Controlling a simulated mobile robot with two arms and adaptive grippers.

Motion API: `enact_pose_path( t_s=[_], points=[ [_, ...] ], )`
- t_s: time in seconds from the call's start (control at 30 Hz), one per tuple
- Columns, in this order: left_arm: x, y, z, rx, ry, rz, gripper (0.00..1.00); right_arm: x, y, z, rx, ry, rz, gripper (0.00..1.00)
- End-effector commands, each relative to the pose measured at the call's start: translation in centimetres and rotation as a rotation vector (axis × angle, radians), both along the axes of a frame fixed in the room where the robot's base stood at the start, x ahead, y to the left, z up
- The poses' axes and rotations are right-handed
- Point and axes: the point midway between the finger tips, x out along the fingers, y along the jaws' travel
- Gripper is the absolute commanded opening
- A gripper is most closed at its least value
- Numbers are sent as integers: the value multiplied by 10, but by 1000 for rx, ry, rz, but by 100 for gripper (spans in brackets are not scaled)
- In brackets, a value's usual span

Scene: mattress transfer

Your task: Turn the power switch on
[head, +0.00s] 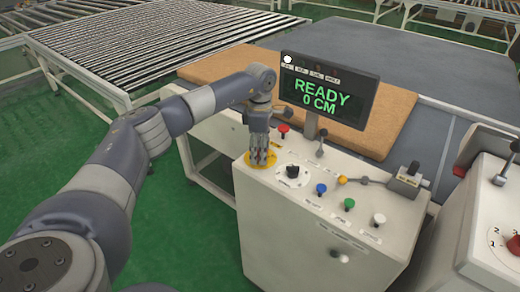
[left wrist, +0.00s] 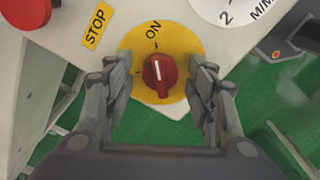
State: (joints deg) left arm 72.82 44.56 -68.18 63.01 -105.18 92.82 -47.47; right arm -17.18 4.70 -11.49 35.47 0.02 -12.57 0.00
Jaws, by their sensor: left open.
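The power switch is a red knob (left wrist: 160,76) on a yellow round plate (left wrist: 190,55), seen in the left wrist view. Its white mark points up, roughly toward the ON label (left wrist: 153,30). In the head view the yellow plate (head: 261,161) is at the console's left corner, and the knob is hidden by my gripper. My left gripper (head: 262,155) points down over the plate. In the left wrist view its fingers (left wrist: 160,82) are open, one on each side of the knob, with gaps visible. My right gripper is not in view.
The white console (head: 300,235) carries a red button (head: 283,130), a black dial (head: 292,170) and several coloured buttons. A display (head: 328,90) above it reads READY 0 CM. A brown mattress (head: 380,115) lies behind. Another console (head: 490,210) stands at right.

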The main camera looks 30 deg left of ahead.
Motion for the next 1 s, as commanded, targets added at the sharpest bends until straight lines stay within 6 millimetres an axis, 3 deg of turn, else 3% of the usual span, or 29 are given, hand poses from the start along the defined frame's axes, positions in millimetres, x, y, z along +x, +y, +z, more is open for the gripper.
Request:
enact_pose_path(
  t_s=[0.17,0.6,0.8,1.0],
  points=[
    [1,0,18,0,-4,0,51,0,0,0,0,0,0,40],
    [1,0,104,0,-4,0,51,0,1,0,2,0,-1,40],
    [0,0,119,0,-1,-1,51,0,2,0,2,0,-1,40],
    [0,0,120,0,-1,-1,51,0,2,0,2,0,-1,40]
  ],
)
